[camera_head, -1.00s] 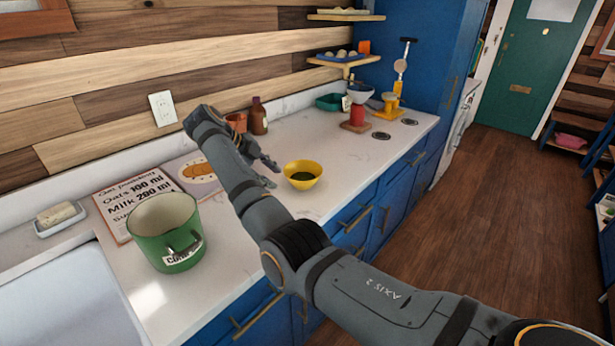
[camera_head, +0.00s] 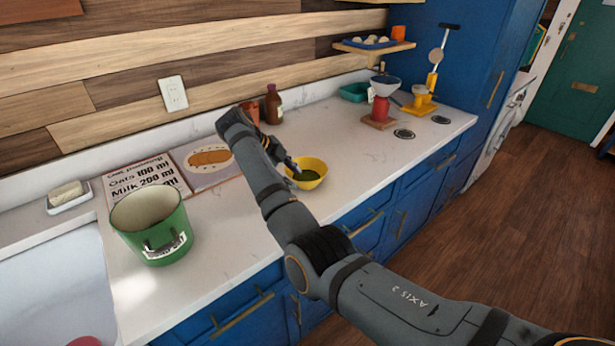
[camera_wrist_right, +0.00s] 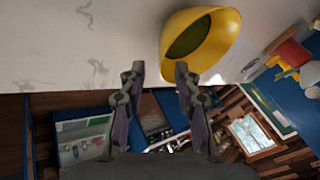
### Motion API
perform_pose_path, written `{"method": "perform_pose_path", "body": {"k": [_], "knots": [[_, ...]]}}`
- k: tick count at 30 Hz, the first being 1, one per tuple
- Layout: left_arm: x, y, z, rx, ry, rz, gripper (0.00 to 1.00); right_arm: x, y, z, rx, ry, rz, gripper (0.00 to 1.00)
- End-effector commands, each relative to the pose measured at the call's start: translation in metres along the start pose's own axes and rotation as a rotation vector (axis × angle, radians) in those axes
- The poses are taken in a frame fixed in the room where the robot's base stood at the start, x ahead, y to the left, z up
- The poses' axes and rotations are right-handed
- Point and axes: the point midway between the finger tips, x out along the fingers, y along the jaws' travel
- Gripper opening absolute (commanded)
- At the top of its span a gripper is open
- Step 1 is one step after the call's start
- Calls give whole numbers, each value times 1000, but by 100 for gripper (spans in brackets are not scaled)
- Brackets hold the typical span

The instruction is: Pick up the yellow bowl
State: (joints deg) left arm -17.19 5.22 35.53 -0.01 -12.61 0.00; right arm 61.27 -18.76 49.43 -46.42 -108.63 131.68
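The yellow bowl (camera_head: 312,166) stands upright on the white counter, with something dark green inside. It also shows in the right wrist view (camera_wrist_right: 228,32), large and near the fingertips. My right gripper (camera_head: 287,166) is at the bowl's left rim in the head view, partly hidden behind my own arm. In the right wrist view my right gripper (camera_wrist_right: 160,72) has its two fingers apart with nothing gripped. One fingertip overlaps the bowl's edge; I cannot tell whether it touches. My left gripper is not in view.
A green pot (camera_head: 152,232) stands left on the counter (camera_head: 235,225), beside a recipe board (camera_head: 143,180). A brown bottle (camera_head: 273,106) and an orange pot (camera_head: 250,112) stand behind my gripper. Counter right of the bowl is clear.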

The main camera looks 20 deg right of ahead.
Motion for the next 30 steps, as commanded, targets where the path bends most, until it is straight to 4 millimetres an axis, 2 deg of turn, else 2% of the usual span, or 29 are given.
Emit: {"method": "perform_pose_path", "body": {"k": [2, 5, 9, 12, 19, 20, 27, 30], "knots": [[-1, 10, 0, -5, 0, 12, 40, 1, 0, 0, 0, 0, 0, 32], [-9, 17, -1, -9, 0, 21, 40, 13, -3, -2, -1, 3, 2, 32], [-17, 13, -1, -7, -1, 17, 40, 38, -6, -3, -1, 3, 1, 32], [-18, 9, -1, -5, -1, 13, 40, 49, -5, -2, -1, 1, 1, 32], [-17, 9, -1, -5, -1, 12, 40, 52, -4, -2, 0, 0, 0, 32], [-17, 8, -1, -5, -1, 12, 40, 52, -4, -2, 0, 0, 0, 31], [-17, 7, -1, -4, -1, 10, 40, 52, -4, -2, 0, 0, 0, 0], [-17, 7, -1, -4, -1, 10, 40, 52, -4, -2, 0, 0, 0, 0]]}}
